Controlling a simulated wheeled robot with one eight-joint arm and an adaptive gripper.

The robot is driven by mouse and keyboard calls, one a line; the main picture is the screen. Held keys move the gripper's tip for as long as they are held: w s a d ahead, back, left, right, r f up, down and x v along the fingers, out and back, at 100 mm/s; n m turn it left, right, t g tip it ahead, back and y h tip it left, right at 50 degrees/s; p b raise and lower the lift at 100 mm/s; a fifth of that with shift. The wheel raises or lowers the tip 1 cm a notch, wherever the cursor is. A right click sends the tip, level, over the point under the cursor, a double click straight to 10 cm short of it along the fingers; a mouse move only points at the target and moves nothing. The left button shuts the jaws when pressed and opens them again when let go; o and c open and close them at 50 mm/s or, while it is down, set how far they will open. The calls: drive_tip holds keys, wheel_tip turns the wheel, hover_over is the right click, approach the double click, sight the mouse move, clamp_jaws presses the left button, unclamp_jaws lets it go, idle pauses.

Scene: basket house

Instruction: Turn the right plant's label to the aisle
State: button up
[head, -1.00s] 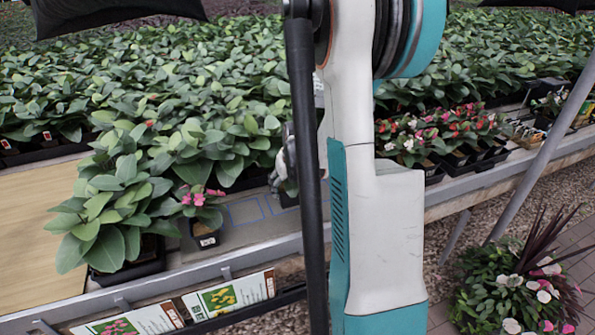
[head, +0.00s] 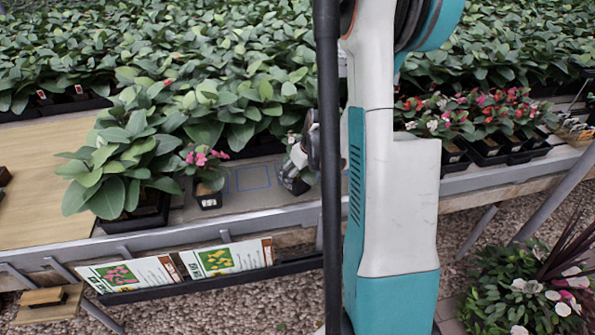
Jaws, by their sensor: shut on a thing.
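The right plant (head: 292,176) is a small dark pot with green leaves, tilted, above or on the bench just left of my arm. My gripper (head: 306,160) is shut on it; the fingers are mostly hidden behind my dark arm tube and the plant. I cannot tell whether the pot touches the bench, and no label on it can be made out. Left of it, a small pink-flowered plant (head: 208,183) stands upright in a black pot with a pale label on its front, aisle side. Blue outlined squares (head: 253,178) mark the bench between the two plants.
A large leafy plant (head: 125,170) stands at the left bench edge. Dense leafy trays fill the back, with a flower tray (head: 480,125) at right. Sign cards (head: 228,257) hang below the front rail. A floor planter (head: 525,290) stands at lower right.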

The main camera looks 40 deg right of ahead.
drive_tip(key=n+y, duration=0.1)
drive_tip(key=n, duration=0.2)
drive_tip(key=n+y+p, duration=0.1)
drive_tip(key=n, duration=0.3)
drive_tip(key=shift+g+y, duration=0.3)
drive_tip(key=shift+n+g+y, duration=0.3)
drive_tip(key=shift+n+y, duration=0.1)
drive_tip(key=shift+n, duration=0.8)
drive_tip(key=shift+n+g+y+b, duration=0.3)
drive_tip(key=shift+n+g+y, duration=0.2)
drive_tip(key=shift+n, duration=1.2)
drive_tip(key=shift+f, duration=0.2)
drive_tip(key=o, duration=1.3)
